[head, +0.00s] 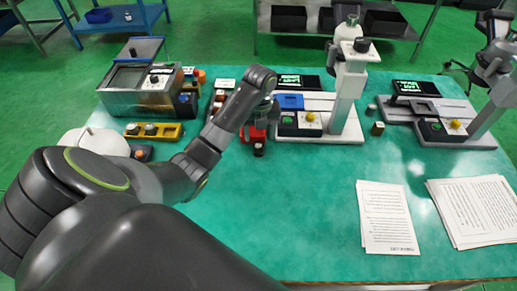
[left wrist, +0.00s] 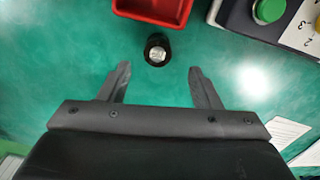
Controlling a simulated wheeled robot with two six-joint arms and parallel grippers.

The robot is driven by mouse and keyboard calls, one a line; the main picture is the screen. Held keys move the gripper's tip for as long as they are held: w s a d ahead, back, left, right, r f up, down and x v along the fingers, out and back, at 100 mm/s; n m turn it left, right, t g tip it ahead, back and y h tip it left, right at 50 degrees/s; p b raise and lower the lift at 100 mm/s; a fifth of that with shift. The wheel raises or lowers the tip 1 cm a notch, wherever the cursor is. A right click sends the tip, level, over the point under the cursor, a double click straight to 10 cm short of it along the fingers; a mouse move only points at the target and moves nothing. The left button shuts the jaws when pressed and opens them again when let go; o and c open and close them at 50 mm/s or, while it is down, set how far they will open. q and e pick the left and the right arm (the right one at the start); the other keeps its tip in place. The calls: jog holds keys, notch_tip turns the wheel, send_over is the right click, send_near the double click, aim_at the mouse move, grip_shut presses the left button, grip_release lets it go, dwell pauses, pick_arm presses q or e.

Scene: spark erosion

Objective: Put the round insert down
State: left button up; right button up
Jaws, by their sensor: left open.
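A small dark round piece with a silver top, which looks like the round insert (head: 258,149), stands upright on the green table just in front of a red tray (head: 246,136). In the left wrist view the insert (left wrist: 156,49) sits just beyond the fingertips, midway between their lines, apart from both fingers. The red tray (left wrist: 152,10) is right behind it. My left gripper (left wrist: 159,72) is open, with nothing between its fingers. In the head view the left gripper (head: 263,110) is above the tray area, its fingers hard to make out. My right gripper is not in view.
A grey press station (head: 345,95) with a green-button box (head: 300,123) stands right of the tray; another station (head: 440,120) is farther right. A yellow holder (head: 153,131) and metal machine (head: 145,90) are left. Papers (head: 386,215) lie at front right. The middle front table is clear.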

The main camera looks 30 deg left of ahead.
aim_at(259, 145)
pick_arm(q)
notch_tip(259, 145, down, 2)
jog(key=shift+b, duration=0.55)
jog(key=shift+f, duration=0.5)
notch_tip(259, 145, down, 4)
jog(key=shift+a+f, duration=0.1)
jog(key=shift+a, duration=0.05)
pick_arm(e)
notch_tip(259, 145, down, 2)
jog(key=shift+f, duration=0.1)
pick_arm(q)
grip_shut()
